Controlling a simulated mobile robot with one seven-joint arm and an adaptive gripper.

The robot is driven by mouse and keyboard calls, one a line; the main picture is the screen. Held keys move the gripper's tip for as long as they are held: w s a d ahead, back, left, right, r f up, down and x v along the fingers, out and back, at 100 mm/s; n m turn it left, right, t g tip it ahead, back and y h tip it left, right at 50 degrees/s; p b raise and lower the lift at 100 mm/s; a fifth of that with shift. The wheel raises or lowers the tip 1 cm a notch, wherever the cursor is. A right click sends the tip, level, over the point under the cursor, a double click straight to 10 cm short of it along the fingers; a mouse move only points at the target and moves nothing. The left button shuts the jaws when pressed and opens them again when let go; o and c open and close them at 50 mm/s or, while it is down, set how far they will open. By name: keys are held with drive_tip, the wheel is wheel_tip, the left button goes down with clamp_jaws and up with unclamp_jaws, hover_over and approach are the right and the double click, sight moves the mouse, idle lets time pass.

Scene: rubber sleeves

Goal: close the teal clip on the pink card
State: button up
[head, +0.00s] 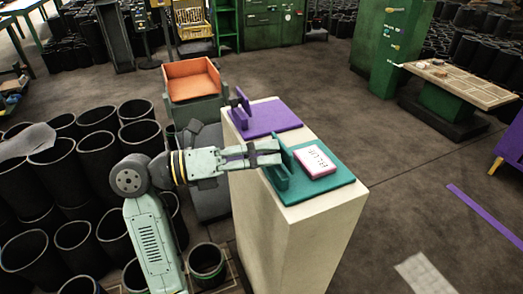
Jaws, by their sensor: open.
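The teal clip (340,178) lies on top of a pale pedestal, its flat base spread out and its upright flap (283,163) standing raised at the left. My gripper (278,152) is open. It reaches in from the left at the height of the flap, its fingertips close to the flap's upper edge. I cannot tell whether they touch it.
A purple clip (275,118) with a raised flap sits behind the teal one on the same pedestal (300,240). An orange tray (192,80) stands behind at the left. Black rubber sleeves (97,160) crowd the left side. The floor right of the pedestal is mostly clear.

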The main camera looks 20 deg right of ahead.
drive_tip(key=shift+c, duration=0.4)
clamp_jaws()
